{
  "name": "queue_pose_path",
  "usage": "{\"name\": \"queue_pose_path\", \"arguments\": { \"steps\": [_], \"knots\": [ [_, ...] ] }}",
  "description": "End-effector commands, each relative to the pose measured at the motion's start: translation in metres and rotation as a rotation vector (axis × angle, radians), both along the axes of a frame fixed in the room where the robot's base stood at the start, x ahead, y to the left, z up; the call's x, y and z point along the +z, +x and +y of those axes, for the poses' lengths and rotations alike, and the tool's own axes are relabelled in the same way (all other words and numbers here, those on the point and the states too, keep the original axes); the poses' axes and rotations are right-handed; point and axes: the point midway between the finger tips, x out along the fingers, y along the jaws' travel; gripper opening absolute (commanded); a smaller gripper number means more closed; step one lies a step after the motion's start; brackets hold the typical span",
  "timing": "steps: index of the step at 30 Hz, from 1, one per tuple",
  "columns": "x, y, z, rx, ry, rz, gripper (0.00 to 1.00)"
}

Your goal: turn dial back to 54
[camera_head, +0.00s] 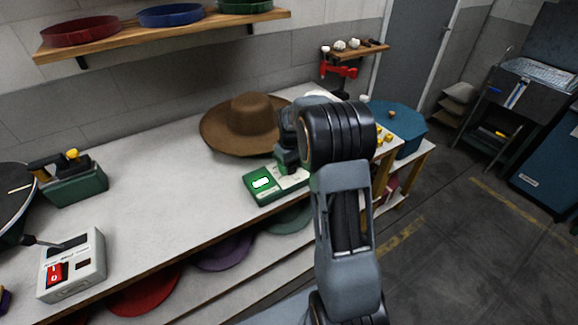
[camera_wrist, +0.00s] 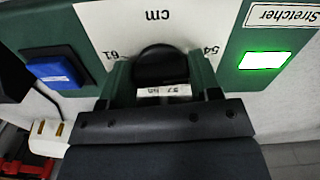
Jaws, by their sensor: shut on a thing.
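The green stretcher box (camera_head: 259,193) sits on the white workbench near its front edge, with a lit display (camera_head: 262,182). In the wrist view the box is upside down: a black dial (camera_wrist: 160,62) stands on a white "cm" plate (camera_wrist: 185,18), with 54 printed to its right and 61 to its left. My gripper (camera_wrist: 162,70) is shut on the dial, one green finger on each side. The dial's pointer cannot be made out. The display (camera_wrist: 264,61) glows green-white without a readable figure. In the head view my gripper (camera_head: 288,160) and arm hide the dial.
A blue button (camera_wrist: 57,71) is on the box's other end. A brown hat (camera_head: 245,120) stands just behind the box. A grey switch box (camera_head: 72,267) is at the bench's left front. A blue hat box (camera_head: 405,125) stands to the right. The bench's middle left is clear.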

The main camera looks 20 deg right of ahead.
Motion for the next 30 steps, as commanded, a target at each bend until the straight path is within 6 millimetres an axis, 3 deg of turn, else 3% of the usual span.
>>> {"name": "queue_pose_path", "arguments": {
  "steps": [10, 27, 28, 30],
  "knots": [
    [0.0044, 0.0045, 0.0004, 0.129, -0.002, -0.018, 0.34],
    [0.0044, 0.0045, 0.0007, 0.153, -0.001, -0.018, 0.34],
    [0.0044, 0.0044, 0.0007, 0.153, -0.001, -0.018, 0.6],
    [0.004, 0.0038, 0.0003, 0.152, -0.001, -0.016, 0.67]
  ]
}}
